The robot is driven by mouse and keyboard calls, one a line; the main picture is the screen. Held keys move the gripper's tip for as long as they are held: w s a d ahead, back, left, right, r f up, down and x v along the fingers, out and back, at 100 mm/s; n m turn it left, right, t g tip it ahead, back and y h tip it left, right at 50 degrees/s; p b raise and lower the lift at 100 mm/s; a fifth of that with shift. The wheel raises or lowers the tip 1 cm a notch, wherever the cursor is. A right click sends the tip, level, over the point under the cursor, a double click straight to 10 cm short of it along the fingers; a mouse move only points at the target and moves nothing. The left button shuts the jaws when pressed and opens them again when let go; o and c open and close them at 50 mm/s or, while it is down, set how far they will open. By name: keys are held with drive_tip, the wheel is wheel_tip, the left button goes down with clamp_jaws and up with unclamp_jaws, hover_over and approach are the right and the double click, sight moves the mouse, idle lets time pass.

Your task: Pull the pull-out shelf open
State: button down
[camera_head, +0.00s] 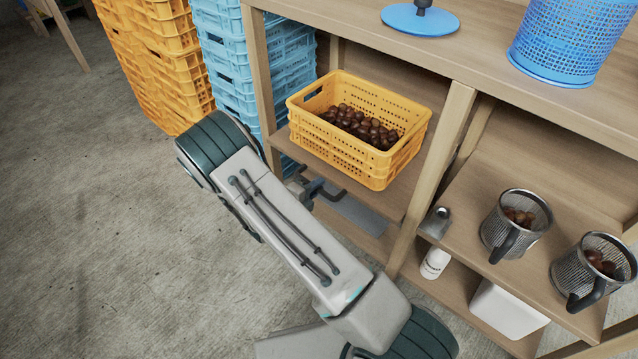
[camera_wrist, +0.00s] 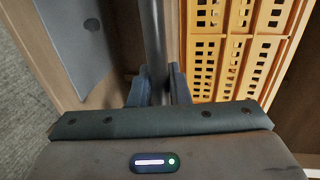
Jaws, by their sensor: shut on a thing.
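The pull-out shelf (camera_head: 388,196) is a wooden board in the left bay of the wooden rack. Its front edge looks about level with the rack's posts. A dark bar handle (camera_head: 331,193) is at its front; in the wrist view the handle (camera_wrist: 153,35) runs upright between the fingers. My gripper (camera_head: 303,187) is at the shelf's front, partly hidden by my arm. The wrist view shows my gripper (camera_wrist: 158,88) shut on the handle, with one finger on each side. A yellow crate (camera_head: 345,160) of chestnuts (camera_head: 362,127) stands on the shelf; it also shows in the wrist view (camera_wrist: 232,50).
Stacks of yellow crates (camera_head: 150,60) and blue crates (camera_head: 237,70) stand left of the rack. Wire baskets (camera_head: 515,225) and a white container (camera_head: 505,310) occupy the right bay. A grey flat thing (camera_head: 362,218) lies below the shelf. The concrete floor at left is clear.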

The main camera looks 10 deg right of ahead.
drive_tip(key=f+p+v, duration=0.2)
drive_tip(key=v, duration=1.1)
drive_tip(key=a+f+p+v, duration=0.1)
drive_tip(key=f+p+v, duration=0.2)
drive_tip(key=v, duration=1.1)
drive_tip(key=shift+s+f, duration=0.35)
drive_tip(key=c, duration=1.4)
unclamp_jaws()
drive_tip(key=shift+c, duration=0.2)
drive_tip(key=p+v, duration=0.2)
drive_tip(key=v, duration=1.1)
drive_tip(key=shift+s+a, duration=0.2)
drive_tip(key=shift+a, duration=0.05)
drive_tip(key=shift+r, duration=0.1)
